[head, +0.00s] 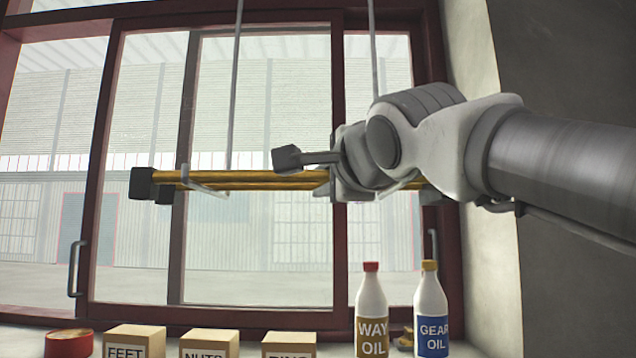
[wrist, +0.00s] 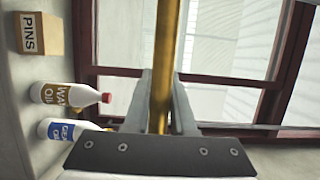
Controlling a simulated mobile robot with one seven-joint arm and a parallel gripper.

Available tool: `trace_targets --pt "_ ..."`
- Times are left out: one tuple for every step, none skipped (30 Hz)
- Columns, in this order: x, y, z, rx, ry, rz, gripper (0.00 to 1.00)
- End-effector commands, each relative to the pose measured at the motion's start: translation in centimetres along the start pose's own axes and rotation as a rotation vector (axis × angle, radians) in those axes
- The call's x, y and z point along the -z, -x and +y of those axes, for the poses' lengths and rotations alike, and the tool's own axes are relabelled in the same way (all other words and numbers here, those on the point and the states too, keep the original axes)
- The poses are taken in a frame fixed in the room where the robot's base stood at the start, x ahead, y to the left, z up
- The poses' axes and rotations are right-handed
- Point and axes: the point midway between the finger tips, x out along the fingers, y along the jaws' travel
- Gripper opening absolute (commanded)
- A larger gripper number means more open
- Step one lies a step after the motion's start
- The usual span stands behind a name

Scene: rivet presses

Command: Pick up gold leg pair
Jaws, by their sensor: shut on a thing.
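The gold leg pair (head: 262,181) is two long gold tubes lying level side by side, with dark blocks at the left end. It rests across hooks (head: 205,189) on hanging rods in front of the window. My gripper (head: 345,180) is at the right part of the pair and is shut on it. In the wrist view a gold tube (wrist: 166,60) runs between the fingers of my gripper (wrist: 160,100). The pair's right end is partly hidden behind my arm.
Below on the sill stand a way oil bottle (head: 371,312), a gear oil bottle (head: 431,312), and boxes marked feet (head: 134,338), nuts (head: 209,342) and pins (wrist: 40,34). A red tin (head: 68,343) is at the left. Window frame bars and a wall at right are close.

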Motion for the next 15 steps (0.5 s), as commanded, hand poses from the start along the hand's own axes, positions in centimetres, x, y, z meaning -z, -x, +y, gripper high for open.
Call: trace_targets --pt "0.0 0.0 -0.1 0.002 0.0 0.0 0.0" --pt "0.0 0.0 -0.2 0.002 0.0 0.0 0.0" --pt "0.0 0.0 -0.3 0.003 0.0 0.001 0.0" --pt "0.0 0.0 -0.4 0.003 0.0 0.001 0.0" --pt "0.1 0.0 -0.6 0.003 0.0 0.001 0.0" --pt "0.1 0.0 -0.8 0.004 -0.001 0.001 0.0" --pt "0.0 0.0 -1.0 0.004 -0.002 0.001 0.0" --pt "0.0 0.0 -1.3 0.005 -0.002 0.001 0.0" --pt "0.0 0.0 -1.6 0.005 0.0 0.001 0.0" --pt "0.0 0.0 -1.9 0.004 -0.001 0.001 0.0" --pt "0.0 0.0 -2.2 0.005 -0.001 0.0 0.0" --pt "0.0 0.0 -2.8 0.006 0.0 0.001 0.0" --pt "0.0 0.0 -3.2 0.005 -0.002 0.001 0.0" --pt "0.0 0.0 -3.7 0.006 0.0 0.002 0.0" --pt "0.0 0.0 -4.2 0.006 -0.002 0.0 0.0"
